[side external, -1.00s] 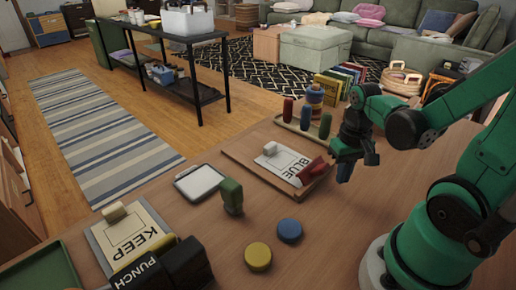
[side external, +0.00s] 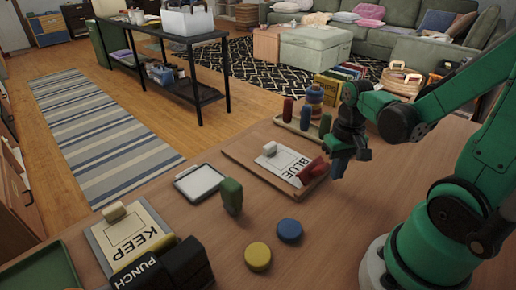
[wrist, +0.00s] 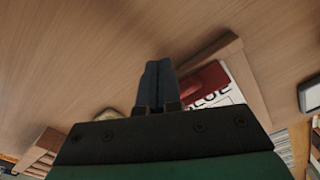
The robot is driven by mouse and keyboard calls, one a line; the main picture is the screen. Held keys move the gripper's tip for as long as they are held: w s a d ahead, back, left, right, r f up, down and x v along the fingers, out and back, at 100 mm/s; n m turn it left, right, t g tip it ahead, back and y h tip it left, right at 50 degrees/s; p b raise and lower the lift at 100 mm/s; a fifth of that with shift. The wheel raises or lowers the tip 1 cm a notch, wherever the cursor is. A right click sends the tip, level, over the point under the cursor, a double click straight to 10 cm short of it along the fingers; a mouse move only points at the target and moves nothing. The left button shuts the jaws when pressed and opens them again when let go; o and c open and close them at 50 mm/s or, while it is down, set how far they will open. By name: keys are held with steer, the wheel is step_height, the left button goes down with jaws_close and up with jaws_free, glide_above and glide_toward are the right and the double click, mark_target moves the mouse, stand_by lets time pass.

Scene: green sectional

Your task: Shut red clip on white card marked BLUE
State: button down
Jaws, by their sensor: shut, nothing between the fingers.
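The white card marked BLUE (side external: 284,161) lies on a wooden board (side external: 240,162) on the table. The red clip (side external: 313,170) sits at the card's near right end, over its edge; I cannot tell whether its jaws are open or shut. My gripper (side external: 349,172) is shut and empty, pointing down just right of the clip, apart from it in the side view. In the wrist view, my gripper's fingers (wrist: 158,72) are together, with the red clip (wrist: 204,79) just right of them and partly hiding the card (wrist: 236,74).
A white clip (side external: 269,149) is at the card's far end. A rack with red, blue and green pegs (side external: 306,121) stands behind. A green block (side external: 232,196), blue disc (side external: 289,231), yellow disc (side external: 258,257) and KEEP board (side external: 135,236) lie left and in front.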

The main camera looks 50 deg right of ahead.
mark_target(327, 170)
steer(key=shift+w+r, duration=0.25)
steer(key=shift+w, duration=0.85)
steer(key=shift+r, duration=3.5)
steer(key=w+a+r+n+t, duration=0.1)
steer(key=w+a+n+t, duration=0.3)
steer(key=a, duration=0.6)
steer(key=n+t, duration=0.2)
steer(key=t, duration=0.1)
steer(key=shift+r, duration=0.35)
